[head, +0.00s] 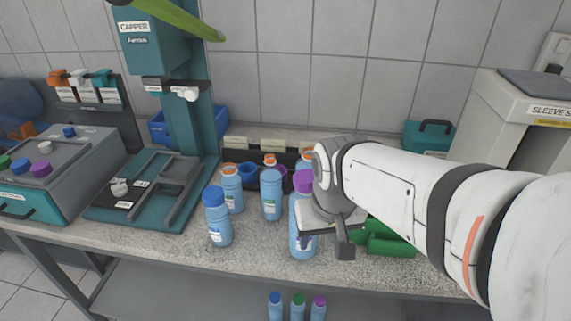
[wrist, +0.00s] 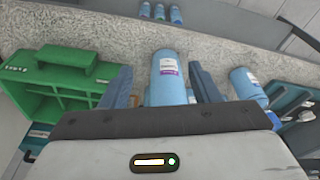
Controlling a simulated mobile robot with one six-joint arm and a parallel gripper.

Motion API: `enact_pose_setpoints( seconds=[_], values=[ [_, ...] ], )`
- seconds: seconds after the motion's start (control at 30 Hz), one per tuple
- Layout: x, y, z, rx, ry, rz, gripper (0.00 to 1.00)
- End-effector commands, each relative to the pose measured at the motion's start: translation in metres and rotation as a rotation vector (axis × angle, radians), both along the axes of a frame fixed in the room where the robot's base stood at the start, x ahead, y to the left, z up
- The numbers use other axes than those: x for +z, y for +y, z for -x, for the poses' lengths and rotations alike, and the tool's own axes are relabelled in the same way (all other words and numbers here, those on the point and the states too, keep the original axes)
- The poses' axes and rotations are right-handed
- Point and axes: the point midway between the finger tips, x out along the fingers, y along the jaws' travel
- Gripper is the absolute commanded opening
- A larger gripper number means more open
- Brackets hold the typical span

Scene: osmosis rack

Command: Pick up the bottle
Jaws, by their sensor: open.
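A light blue bottle (head: 302,241) with a purple cap stands upright near the front of the bench in the head view, partly hidden by my gripper. My gripper (head: 328,236) is beside it, over its right side in the head view. In the wrist view, the jaws of my gripper (wrist: 160,88) are open, with one finger on each side of a light blue bottle (wrist: 168,70) that has a white and purple label. Its cap is not visible there, and I cannot tell whether the fingers touch it.
A blue-capped bottle (head: 218,218) and orange-capped bottles (head: 271,194) (head: 231,190) stand to the left. A green container (head: 388,238) lies close on the right. The teal capper (head: 185,110) stands at the back left. Small bottles (head: 297,308) sit on the lower shelf.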

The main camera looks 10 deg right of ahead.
Motion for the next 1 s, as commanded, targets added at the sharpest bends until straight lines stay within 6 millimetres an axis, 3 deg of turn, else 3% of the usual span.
enact_pose_setpoints(
  seconds=[0.03, 0.2, 0.43, 0.57, 1.0],
  values=[
    [0.023, 0.006, -0.014, 0.014, 0.024, 0.001, 0.6],
    [0.065, 0.006, -0.064, 0.016, 0.102, 0.001, 0.74],
    [0.087, 0.005, -0.111, 0.016, 0.174, -0.002, 0.93],
    [0.084, 0.005, -0.12, 0.016, 0.189, -0.002, 0.94],
    [0.03, 0.006, -0.117, 0.018, 0.194, -0.002, 0.94]
  ],
)
